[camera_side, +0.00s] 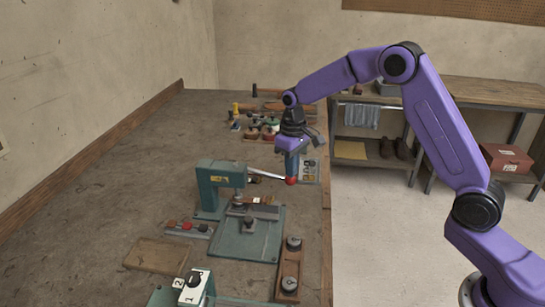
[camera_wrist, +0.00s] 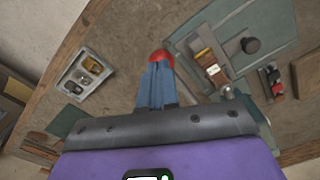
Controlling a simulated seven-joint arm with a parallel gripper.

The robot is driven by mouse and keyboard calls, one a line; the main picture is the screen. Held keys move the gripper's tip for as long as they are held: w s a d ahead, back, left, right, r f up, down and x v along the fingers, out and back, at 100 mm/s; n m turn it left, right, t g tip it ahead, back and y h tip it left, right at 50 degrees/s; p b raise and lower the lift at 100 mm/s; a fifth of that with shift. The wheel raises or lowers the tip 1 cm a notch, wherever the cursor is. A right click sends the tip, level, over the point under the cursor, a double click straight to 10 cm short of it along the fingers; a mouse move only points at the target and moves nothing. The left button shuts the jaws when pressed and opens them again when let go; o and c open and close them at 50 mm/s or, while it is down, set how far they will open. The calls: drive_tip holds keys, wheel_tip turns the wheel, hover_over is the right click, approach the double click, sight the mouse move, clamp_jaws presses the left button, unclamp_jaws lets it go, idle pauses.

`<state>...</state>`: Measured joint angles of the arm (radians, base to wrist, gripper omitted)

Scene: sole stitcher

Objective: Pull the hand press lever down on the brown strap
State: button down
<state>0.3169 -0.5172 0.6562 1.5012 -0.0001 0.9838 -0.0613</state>
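The teal hand press (camera_side: 220,180) stands on its base plate (camera_side: 245,245) on the bench. Its pale lever (camera_side: 265,175) reaches right, sloping slightly down to a red ball knob (camera_side: 291,181). My gripper (camera_side: 291,173) points down at the knob, and its blue fingers are close together. In the wrist view the red knob (camera_wrist: 160,56) shows at the fingertips; I cannot tell whether the fingers grip it or only touch it. A small brown piece with a pale label, apparently the strap (camera_wrist: 211,67), lies by the press and is partly hidden in the side view.
A board with two dark knobs (camera_side: 288,270) lies along the bench's right edge. Small tools and pots (camera_side: 262,128) stand at the back. The bench's left side is clear.

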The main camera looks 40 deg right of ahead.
drive_tip(key=shift+f, duration=0.2)
drive_tip(key=shift+a+f, duration=0.15)
drive_tip(key=shift+f, duration=1.5)
drive_tip(key=shift+w+a+r, duration=0.1)
drive_tip(key=shift+a+r, duration=0.05)
drive_tip(key=shift+r, duration=1.3)
wheel_tip(320, 180, up, 11)
drive_tip(key=shift+f, duration=0.1)
idle(0.4)
